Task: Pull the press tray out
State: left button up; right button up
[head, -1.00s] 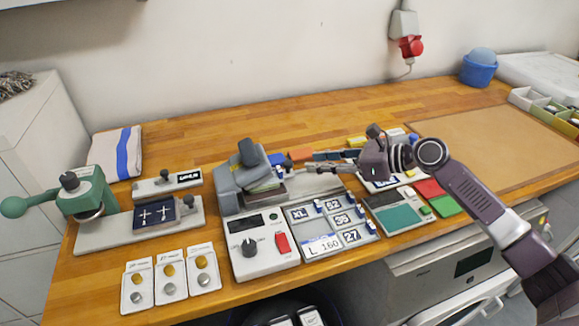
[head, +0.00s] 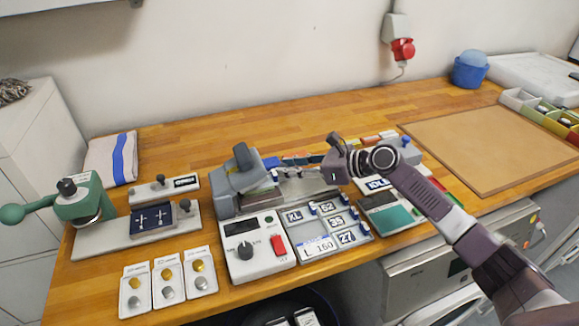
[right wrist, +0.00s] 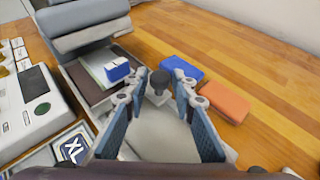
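The grey heat press (head: 237,188) stands mid-bench with its upper part tilted up; it shows at the upper left of the right wrist view (right wrist: 85,22). Its press tray (head: 312,191) extends to the right of it. In the right wrist view, a dark pad and folded cloth (right wrist: 97,72) with a blue-and-white piece (right wrist: 118,69) lie at the tray's press end. A dark round knob (right wrist: 158,82) stands on the tray. My right gripper (right wrist: 158,76) is open, with its fingers either side of the knob; I see no clear contact. My left gripper is out of view.
A control box (head: 254,247) and a size-label panel (head: 322,229) stand in front of the press. Blue (right wrist: 182,69) and orange (right wrist: 222,101) blocks lie close behind the tray. A green hand press (head: 82,197) stands left.

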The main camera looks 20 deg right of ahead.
grip_shut()
jog(key=shift+d, duration=0.15)
jog(key=d, duration=1.2)
jog(key=shift+w, duration=0.2)
jog(key=shift+o, duration=0.8)
grip_release()
jog(key=shift+a, duration=0.1)
jog(key=shift+v, duration=4)
